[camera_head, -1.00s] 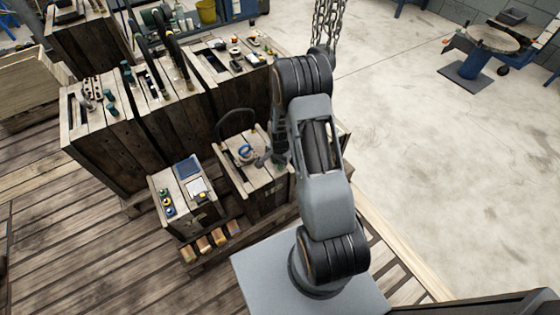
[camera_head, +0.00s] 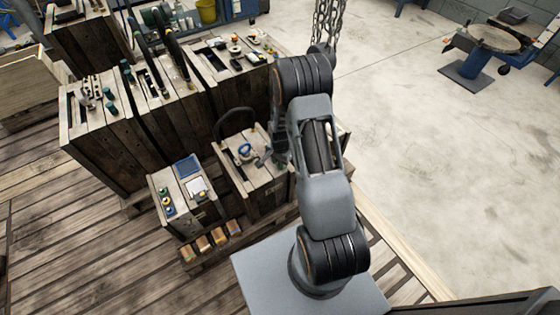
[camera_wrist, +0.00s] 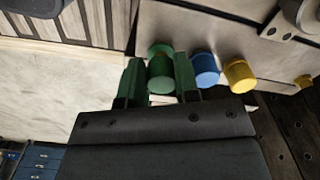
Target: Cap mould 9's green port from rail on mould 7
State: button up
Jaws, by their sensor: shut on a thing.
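In the wrist view, my gripper (camera_wrist: 157,82) has its two green fingers on either side of a green cap (camera_wrist: 160,62), shut on it. The green cap stands in a row with a blue cap (camera_wrist: 206,68) and a yellow cap (camera_wrist: 239,75) along the edge of a pale mould face (camera_wrist: 222,30). I cannot tell whether the green cap still touches what is behind it. In the head view, my gripper is at the small wooden mould (camera_head: 262,178), partly hidden by my arm. No mould numbers are readable, and no green port is clearly visible.
In the head view, another low mould (camera_head: 180,222) carries a blue pad (camera_head: 187,167) and coloured round parts. Taller wooden moulds (camera_head: 115,140) stand behind. A black hoop (camera_head: 235,118) rises beside my gripper. A chain (camera_head: 328,25) hangs close behind my arm.

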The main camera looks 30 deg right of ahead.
jog(key=shift+f+b, duration=0.7)
jog(key=shift+f, duration=0.1)
dwell(1.0)
jog(key=shift+r, duration=0.1)
jog(key=o, duration=0.9)
jog(key=shift+o, duration=0.2)
notch_tip(320, 180, up, 14)
jog(key=p, duration=0.4)
jog(key=s+a+r+n+t+p, duration=0.1)
jog(key=s+a+r+n+p, duration=0.2)
jog(key=r, duration=1)
jog(key=s+a+r+n+t+p, duration=0.1)
jog(key=s+a+r+n+p, duration=0.2)
jog(key=r, duration=1.1)
jog(key=s+a+r+n+t+p, duration=0.1)
jog(key=s+a+r+n+p, duration=0.2)
jog(key=s+r+n+p, duration=0.3)
jog(key=s+r+p, duration=0.3)
jog(key=r+p, duration=0.4)
jog(key=shift+s+r+t, duration=0.25)
jog(key=shift+s+t, duration=0.05)
jog(key=shift+s, duration=0.1)
